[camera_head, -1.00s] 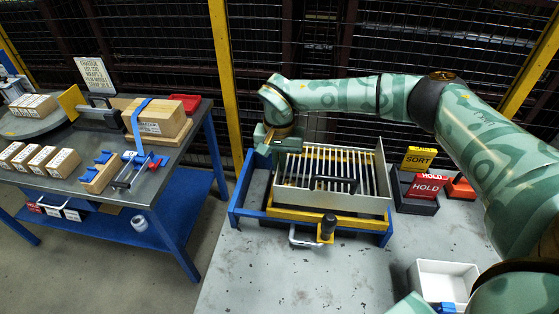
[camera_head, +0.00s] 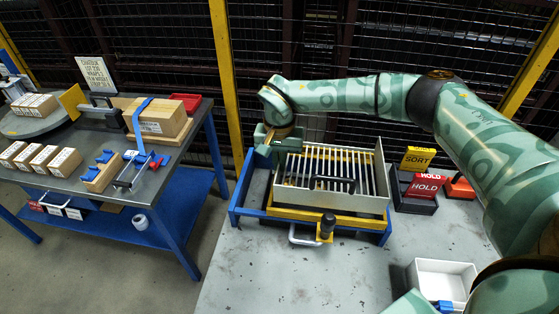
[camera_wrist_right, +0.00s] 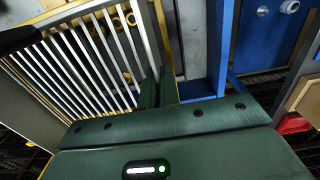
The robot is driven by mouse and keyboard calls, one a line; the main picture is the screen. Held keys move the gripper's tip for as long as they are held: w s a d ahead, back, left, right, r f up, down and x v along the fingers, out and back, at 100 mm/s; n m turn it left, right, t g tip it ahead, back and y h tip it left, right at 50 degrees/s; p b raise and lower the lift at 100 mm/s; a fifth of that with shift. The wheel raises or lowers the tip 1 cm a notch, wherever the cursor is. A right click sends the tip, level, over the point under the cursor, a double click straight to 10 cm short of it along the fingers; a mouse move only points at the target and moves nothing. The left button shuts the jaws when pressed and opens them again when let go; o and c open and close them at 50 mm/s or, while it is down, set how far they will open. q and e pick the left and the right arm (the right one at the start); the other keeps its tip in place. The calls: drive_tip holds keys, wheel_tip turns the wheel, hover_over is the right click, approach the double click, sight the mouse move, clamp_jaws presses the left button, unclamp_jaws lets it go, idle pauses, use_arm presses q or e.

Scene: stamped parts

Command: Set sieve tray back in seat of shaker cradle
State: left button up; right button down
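The sieve tray (camera_head: 338,192), a pale metal tray with parallel bars and a black handle, lies over the shaker cradle (camera_head: 238,205), which has a blue frame and yellow inner parts. I cannot tell whether the tray is fully down in the seat. My right gripper (camera_head: 270,146) is at the tray's left rear corner. In the right wrist view, the gripper's fingers (camera_wrist_right: 158,92) are close together at the tray's side wall and appear shut on it; the bars (camera_wrist_right: 92,60) lie to the left. The fingertips are partly hidden. My left gripper is not in view.
A black clamp knob (camera_head: 327,226) stands at the cradle's front. SORT (camera_head: 418,158) and HOLD (camera_head: 425,186) blocks stand right of it, and a white bin (camera_head: 443,279) front right. The bench is clear in front. A side table (camera_head: 120,193) with boxes stands left.

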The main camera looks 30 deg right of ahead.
idle(0.6)
drive_tip(key=shift+f+b, duration=0.45)
drive_tip(key=shift+f, duration=1.35)
drive_tip(key=c, duration=1.6)
unclamp_jaws()
drive_tip(key=shift+o, duration=0.2)
drive_tip(key=shift+r, duration=0.1)
wheel_tip(320, 180, up, 16)
drive_tip(key=p, duration=0.3)
drive_tip(key=shift+r+p, duration=0.15)
drive_tip(key=shift+p, duration=0.15)
